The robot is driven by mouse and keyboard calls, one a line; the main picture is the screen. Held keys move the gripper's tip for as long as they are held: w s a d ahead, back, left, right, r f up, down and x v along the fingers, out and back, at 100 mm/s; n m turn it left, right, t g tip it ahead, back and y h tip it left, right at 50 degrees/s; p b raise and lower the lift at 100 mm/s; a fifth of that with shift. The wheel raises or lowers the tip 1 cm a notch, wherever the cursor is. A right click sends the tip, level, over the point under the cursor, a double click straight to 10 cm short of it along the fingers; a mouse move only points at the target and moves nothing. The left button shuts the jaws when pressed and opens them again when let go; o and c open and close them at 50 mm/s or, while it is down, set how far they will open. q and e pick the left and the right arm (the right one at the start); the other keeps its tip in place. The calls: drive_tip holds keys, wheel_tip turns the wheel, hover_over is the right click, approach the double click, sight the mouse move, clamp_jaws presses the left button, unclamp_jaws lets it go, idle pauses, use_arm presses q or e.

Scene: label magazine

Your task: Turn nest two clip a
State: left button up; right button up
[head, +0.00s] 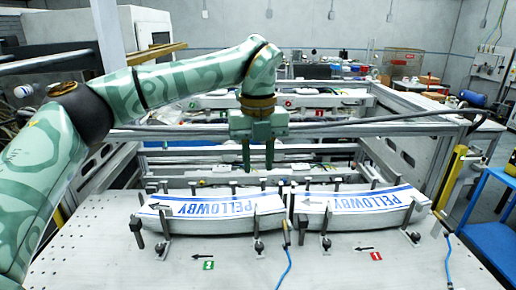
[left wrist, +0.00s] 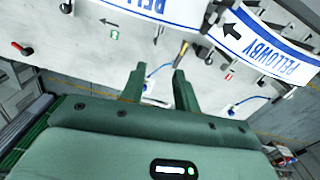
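Two curved white label stacks printed PELLOWBY in blue lie end to end: the left stack (head: 215,209) is behind a green 2 marker (head: 208,265), the right stack (head: 362,210) behind a red 1 marker (head: 376,256). Dark clips on posts stand along their edges. At nest two, a front-left clip (head: 160,243) and a front-right clip (head: 259,245) show; which one is clip a I cannot tell. My left gripper (head: 258,166) points down above the back of the stacks, fingers apart with nothing between them. Its fingers also show in the left wrist view (left wrist: 158,80). My right gripper is not in view.
A yellow post (head: 449,178) and a blue cart (head: 488,215) are at the right. Metal frame rails (head: 330,130) run behind.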

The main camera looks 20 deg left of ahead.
use_arm(q)
drive_tip(key=shift+r, duration=1.7)
